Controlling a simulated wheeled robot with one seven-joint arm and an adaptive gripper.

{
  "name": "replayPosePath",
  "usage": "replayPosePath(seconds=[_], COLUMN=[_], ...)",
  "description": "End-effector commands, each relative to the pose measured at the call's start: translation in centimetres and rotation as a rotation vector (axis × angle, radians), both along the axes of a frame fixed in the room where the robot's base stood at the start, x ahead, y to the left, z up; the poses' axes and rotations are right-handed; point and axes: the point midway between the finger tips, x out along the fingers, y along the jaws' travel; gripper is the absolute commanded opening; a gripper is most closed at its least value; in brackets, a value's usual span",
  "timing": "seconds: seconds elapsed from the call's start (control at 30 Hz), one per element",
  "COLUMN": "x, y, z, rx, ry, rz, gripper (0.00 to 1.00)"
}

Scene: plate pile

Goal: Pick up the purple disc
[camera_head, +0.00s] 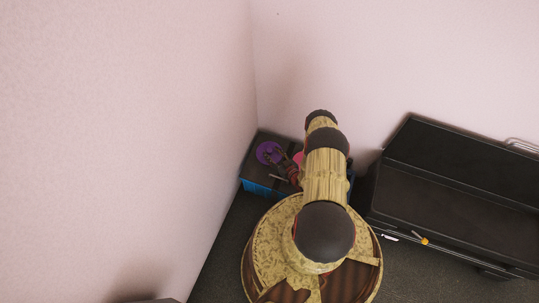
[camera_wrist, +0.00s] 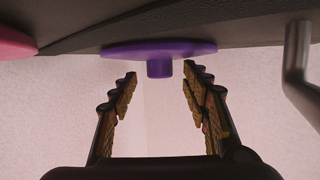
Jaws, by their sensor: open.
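The purple disc (camera_head: 268,152) lies on a dark-topped stand (camera_head: 258,175) in the corner, in the head view. In the wrist view the purple disc (camera_wrist: 160,47) shows edge-on, with a short purple knob at its middle. My gripper (camera_wrist: 158,77) is open, its two fingers on either side of the knob's line. The fingertips sit close to the disc, and nothing is between them. In the head view my gripper (camera_head: 279,160) is small and beside the disc; whether it touches cannot be told.
A pink object (camera_wrist: 15,43) lies beside the disc; it also shows in the head view (camera_head: 298,157). A grey metal bar or handle (camera_wrist: 297,55) stands at the right in the wrist view. Walls close the corner. A long black cabinet (camera_head: 455,170) stands at right, with a small orange object (camera_head: 424,241) at its front.

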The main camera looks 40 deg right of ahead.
Motion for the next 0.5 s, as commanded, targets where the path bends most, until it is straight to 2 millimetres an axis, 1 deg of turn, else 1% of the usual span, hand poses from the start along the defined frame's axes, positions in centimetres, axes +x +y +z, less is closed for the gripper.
replayPosePath(seconds=[0.1,0.33,0.5], x=[0.65,0.7,0.69], y=[-0.01,-0.05,-0.06], z=[-0.23,-0.14,-0.14], rx=[-0.001,0.0,0.0], ry=[0.0,0.0,0.0], rz=[0.001,0.0,0.0], gripper=[0.47,0.47,0.37])
